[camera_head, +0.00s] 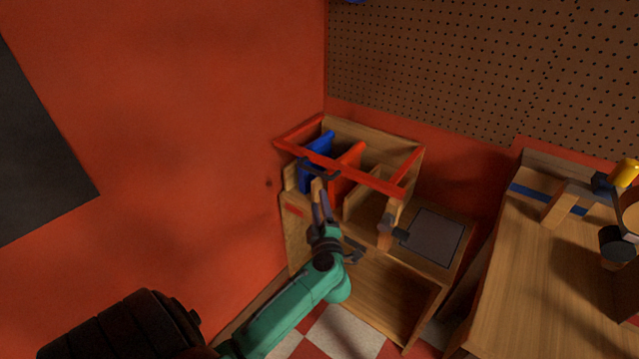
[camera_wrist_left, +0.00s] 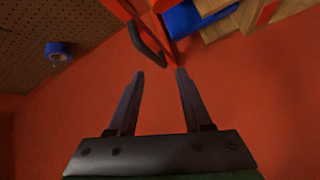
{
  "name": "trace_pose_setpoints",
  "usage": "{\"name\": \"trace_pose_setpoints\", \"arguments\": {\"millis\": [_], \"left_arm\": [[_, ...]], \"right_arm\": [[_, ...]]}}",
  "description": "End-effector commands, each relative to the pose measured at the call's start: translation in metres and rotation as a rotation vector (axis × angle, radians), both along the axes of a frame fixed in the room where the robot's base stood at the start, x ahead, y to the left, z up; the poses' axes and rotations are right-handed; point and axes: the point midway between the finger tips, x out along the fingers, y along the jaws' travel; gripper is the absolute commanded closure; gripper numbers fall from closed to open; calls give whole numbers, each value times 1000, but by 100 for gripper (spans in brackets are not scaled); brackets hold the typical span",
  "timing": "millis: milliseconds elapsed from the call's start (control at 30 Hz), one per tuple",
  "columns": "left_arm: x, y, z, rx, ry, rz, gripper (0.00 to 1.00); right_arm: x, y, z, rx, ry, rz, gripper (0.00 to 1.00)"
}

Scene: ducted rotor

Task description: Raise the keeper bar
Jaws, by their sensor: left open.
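The keeper bar appears to be the red frame (camera_head: 375,180) lying across the top of a wooden box. It has a dark curved handle (camera_head: 320,173) on its front side. In the left wrist view the dark handle (camera_wrist_left: 147,46) is beyond the fingertips, with a stretch of red bar (camera_wrist_left: 166,42) beside it. My left gripper (camera_head: 320,188) is just below and in front of the handle, its fingers pointing up toward it. In the wrist view the left gripper (camera_wrist_left: 160,73) is open, with nothing between its fingers. My right gripper is not in view.
A blue panel (camera_head: 315,162) and a red panel (camera_head: 347,168) stand inside the wooden box (camera_head: 410,160). A post with a dark knob (camera_head: 398,233) is at its front right. A grey plate (camera_head: 432,236) lies beside it. A wooden bench (camera_head: 525,270) stands at right.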

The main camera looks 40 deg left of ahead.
Motion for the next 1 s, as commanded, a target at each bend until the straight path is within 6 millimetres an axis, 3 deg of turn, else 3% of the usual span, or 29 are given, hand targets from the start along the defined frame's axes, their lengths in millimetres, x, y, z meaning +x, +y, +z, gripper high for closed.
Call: {"name": "trace_pose_setpoints", "arguments": {"millis": [33, 100, 267, 367, 733, 1000], "left_arm": [[-4, -3, 14, -114, -47, 30, 50], [-11, -12, 29, -241, -66, 43, 50], [-12, -19, 40, -342, -63, 33, 50], [-1, -8, 39, -341, -62, 34, 50], [64, 62, 24, -342, -64, 35, 50], [83, 82, 20, -344, -63, 33, 50]], "right_arm": [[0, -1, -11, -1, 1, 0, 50], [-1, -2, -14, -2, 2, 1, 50], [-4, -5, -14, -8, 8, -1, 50], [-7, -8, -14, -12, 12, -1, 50], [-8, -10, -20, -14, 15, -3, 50], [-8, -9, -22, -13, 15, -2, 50]]}}
